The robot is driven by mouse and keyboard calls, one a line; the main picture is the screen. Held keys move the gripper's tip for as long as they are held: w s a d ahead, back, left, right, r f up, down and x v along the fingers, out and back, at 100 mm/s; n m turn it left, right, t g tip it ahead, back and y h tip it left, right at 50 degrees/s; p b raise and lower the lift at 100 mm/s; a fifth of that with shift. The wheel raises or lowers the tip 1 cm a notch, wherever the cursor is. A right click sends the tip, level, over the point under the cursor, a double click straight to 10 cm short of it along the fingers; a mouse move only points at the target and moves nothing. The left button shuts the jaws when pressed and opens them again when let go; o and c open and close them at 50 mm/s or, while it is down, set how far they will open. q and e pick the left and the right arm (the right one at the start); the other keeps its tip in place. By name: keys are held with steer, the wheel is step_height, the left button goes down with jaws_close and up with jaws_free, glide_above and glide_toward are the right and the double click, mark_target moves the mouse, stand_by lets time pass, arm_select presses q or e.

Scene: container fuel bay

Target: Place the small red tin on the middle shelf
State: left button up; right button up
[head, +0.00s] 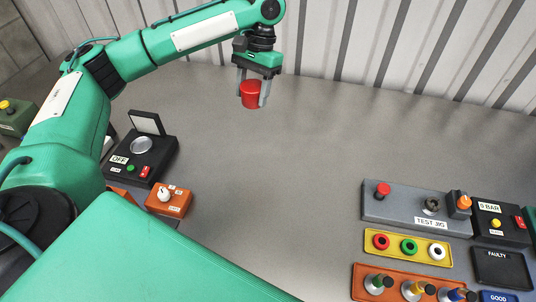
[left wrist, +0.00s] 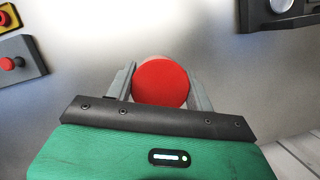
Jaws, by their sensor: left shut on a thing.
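The small red tin (head: 251,95) is held between the fingers of my left gripper (head: 252,92), at the top centre of the head view near the corrugated wall. The tin looks upright. In the left wrist view the round red top of the tin (left wrist: 161,83) sits between the two grey fingers (left wrist: 160,88). The gripper is shut on it, and the grey surface shows beyond. The middle shelf is not in view. My right gripper is not in view.
A black device with a round plate (head: 142,150) and an orange box with a knob (head: 168,200) stand at left. At right are a grey test jig (head: 400,212), a yellow tray (head: 378,257) and an orange tray (head: 362,285). The middle surface is clear.

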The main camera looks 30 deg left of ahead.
arm_select(q)
steer(key=shift+s+f, duration=0.1)
steer(key=shift+f, duration=0.55)
step_height(320, 180, down, 19)
steer(key=shift+f, duration=0.1)
steer(key=o, duration=1)
steer(key=shift+f, duration=0.1)
